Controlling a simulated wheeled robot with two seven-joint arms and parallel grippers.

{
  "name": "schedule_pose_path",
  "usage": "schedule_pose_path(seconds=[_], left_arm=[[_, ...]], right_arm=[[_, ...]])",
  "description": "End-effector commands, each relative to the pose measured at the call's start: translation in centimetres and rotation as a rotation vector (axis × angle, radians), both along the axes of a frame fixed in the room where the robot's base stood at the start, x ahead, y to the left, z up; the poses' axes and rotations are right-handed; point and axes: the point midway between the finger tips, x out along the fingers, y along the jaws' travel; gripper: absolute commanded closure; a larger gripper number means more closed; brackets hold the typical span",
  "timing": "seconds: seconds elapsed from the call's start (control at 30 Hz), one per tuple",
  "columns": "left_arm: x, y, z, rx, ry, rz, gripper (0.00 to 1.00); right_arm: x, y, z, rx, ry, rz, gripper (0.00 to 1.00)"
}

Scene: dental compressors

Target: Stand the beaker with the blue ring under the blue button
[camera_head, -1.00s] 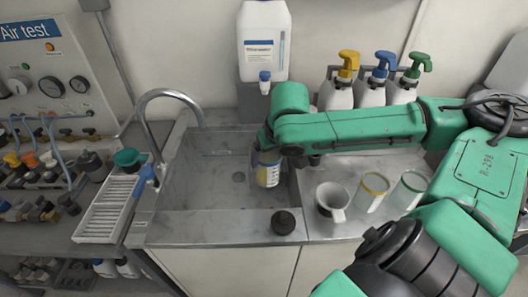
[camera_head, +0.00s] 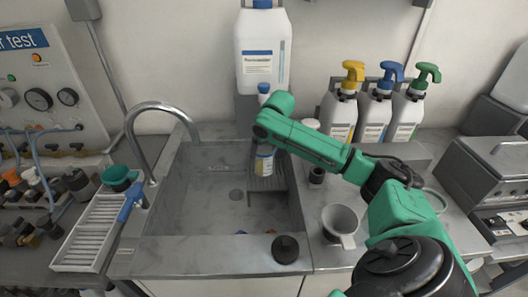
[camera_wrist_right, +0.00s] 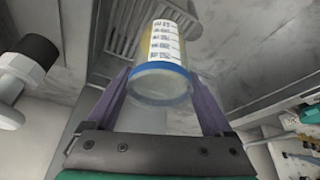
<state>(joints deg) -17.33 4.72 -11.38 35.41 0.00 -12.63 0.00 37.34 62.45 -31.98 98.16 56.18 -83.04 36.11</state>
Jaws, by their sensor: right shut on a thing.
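My right gripper (camera_head: 263,147) is shut on the beaker with the blue ring (camera_head: 264,163), which hangs roughly upright over the back right of the sink, near a ribbed grate (camera_head: 270,183). In the right wrist view the clear, marked beaker (camera_wrist_right: 165,45) sits between the purple fingers (camera_wrist_right: 163,88), its blue ring towards me. A tap with a blue top (camera_head: 264,88) is on the white canister (camera_head: 262,48) behind, just above my gripper. A blue pump head (camera_head: 390,70) tops one dispenser bottle. I cannot tell whether the beaker touches the grate. My left gripper is out of view.
The steel sink (camera_head: 190,210) has a curved faucet (camera_head: 140,120) at its left. Yellow and green pump bottles (camera_head: 345,105) flank the blue one. A grey cup with a handle (camera_head: 341,222) and a black knob (camera_head: 285,249) stand in front. My right arm crosses the counter.

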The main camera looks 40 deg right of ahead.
Motion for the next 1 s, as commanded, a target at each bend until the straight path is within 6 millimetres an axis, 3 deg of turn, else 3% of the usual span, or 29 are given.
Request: schedule_pose_path(seconds=[0.1, 0.27, 0.47, 0.63, 1.0], left_arm=[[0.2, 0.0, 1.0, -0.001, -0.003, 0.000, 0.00], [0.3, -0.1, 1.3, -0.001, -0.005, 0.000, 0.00], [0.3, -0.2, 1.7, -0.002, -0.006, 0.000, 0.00], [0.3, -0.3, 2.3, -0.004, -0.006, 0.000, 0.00], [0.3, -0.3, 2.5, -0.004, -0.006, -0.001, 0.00]], right_arm=[[2.5, -1.6, 0.4, 0.004, -0.004, -0.002, 0.71], [4.5, -3.3, 0.2, 0.001, -0.002, -0.002, 0.71], [4.3, -3.3, -2.6, 0.000, 0.002, 0.000, 0.71], [4.2, -3.4, -6.2, 0.000, 0.003, -0.003, 0.71], [4.6, -3.6, -7.3, 0.000, -0.001, -0.002, 0.71]])
